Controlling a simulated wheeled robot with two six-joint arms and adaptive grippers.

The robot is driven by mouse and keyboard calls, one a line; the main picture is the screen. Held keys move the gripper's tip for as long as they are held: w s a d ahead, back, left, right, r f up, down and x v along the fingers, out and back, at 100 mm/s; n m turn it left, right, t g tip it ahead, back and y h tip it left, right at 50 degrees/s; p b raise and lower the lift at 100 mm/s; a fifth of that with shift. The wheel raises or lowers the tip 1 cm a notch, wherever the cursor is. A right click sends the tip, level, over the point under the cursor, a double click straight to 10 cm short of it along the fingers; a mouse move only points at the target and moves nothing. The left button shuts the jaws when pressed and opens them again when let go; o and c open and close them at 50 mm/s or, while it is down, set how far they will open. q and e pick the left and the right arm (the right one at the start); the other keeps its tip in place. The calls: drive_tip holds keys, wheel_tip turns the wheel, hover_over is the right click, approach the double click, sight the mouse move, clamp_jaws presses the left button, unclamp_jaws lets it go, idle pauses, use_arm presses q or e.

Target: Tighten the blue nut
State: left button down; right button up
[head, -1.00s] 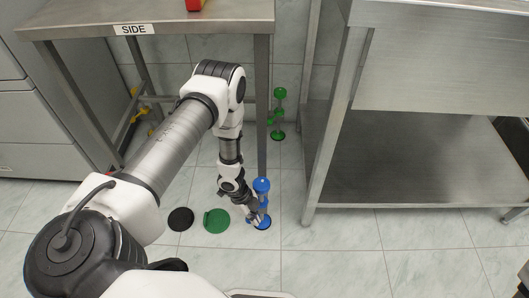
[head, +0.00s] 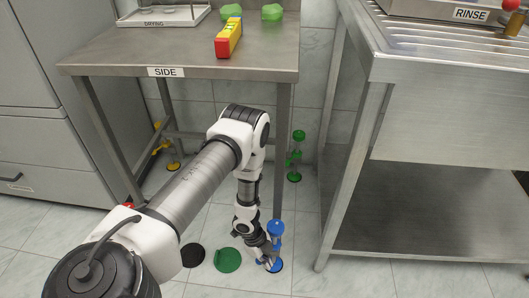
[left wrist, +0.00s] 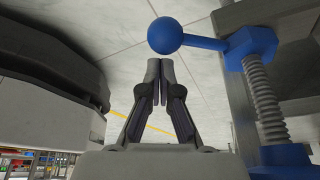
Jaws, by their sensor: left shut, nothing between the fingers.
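The blue nut (left wrist: 262,46) is a hexagonal piece on a grey threaded rod (left wrist: 262,100) in the left wrist view. A blue arm with a round ball (left wrist: 165,35) sticks out from it to the left. In the head view the blue post (head: 275,228) stands on the floor by the table's front right leg; the nut cannot be made out clearly there. My left gripper (head: 268,262) is low beside this post. In the left wrist view its fingertips (left wrist: 160,68) are together and empty, just below the ball in the picture. My right gripper does not show.
The side table (head: 200,52) carries a red and yellow box (head: 229,38) and green pieces (head: 272,12). A green post (head: 295,155) stands behind. Green (head: 228,260) and black (head: 193,255) discs lie on the floor. A steel rinse unit (head: 430,110) stands to the right.

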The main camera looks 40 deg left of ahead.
use_arm(q)
wheel_tip(320, 180, up, 10)
drive_tip(key=p, duration=0.4)
drive_tip(key=shift+a+p, duration=0.25)
drive_tip(key=shift+p, duration=0.05)
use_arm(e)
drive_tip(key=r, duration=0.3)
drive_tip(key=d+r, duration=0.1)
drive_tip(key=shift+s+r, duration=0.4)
use_arm(q)
drive_tip(key=shift+w+r, duration=0.1)
